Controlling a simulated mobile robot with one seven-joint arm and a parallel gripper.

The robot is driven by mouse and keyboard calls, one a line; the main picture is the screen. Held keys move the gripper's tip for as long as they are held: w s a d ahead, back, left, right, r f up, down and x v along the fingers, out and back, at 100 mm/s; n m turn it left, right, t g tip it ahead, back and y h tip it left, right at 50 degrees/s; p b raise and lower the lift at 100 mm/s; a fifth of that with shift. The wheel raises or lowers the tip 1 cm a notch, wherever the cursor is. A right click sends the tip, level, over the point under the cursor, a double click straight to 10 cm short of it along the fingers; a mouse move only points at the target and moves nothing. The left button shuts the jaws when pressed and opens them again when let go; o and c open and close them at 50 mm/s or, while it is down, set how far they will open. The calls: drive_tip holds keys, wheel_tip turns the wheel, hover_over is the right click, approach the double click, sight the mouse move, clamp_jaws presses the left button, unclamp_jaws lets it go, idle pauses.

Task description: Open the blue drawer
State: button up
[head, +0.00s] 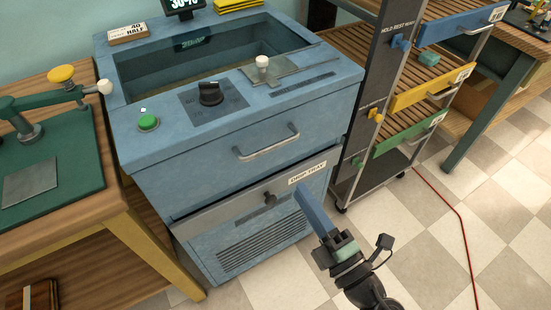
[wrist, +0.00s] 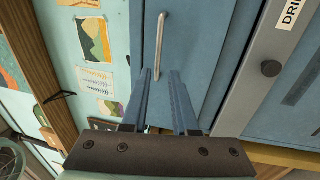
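The blue drawer (head: 228,160) is the broad upper front panel of the blue machine, under its control top, and looks shut. Its silver bar handle (head: 266,142) is near the middle of the panel. In the wrist view the handle (wrist: 162,42) runs upright, ahead of my fingers and, in the picture, roughly between their lines. My gripper (head: 302,190) is in front of the machine, below and right of the handle and apart from it. Its two blue fingers (wrist: 161,75) are spread with nothing between them. The head view does not clearly separate the fingers.
Below the drawer is a grey drip tray strip with a dark knob (head: 269,198). A rack (head: 425,85) with blue, yellow and green tray fronts stands to the right. A wooden table (head: 75,215) with a green mat stands left. Tiled floor is free at front right.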

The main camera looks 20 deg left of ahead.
sight(273, 145)
drive_tip(key=x, duration=1.2)
drive_tip(key=shift+w+a+r+b, duration=0.15)
drive_tip(key=shift+b, duration=0.25)
drive_tip(key=shift+c, duration=0.3)
clamp_jaws()
idle(0.5)
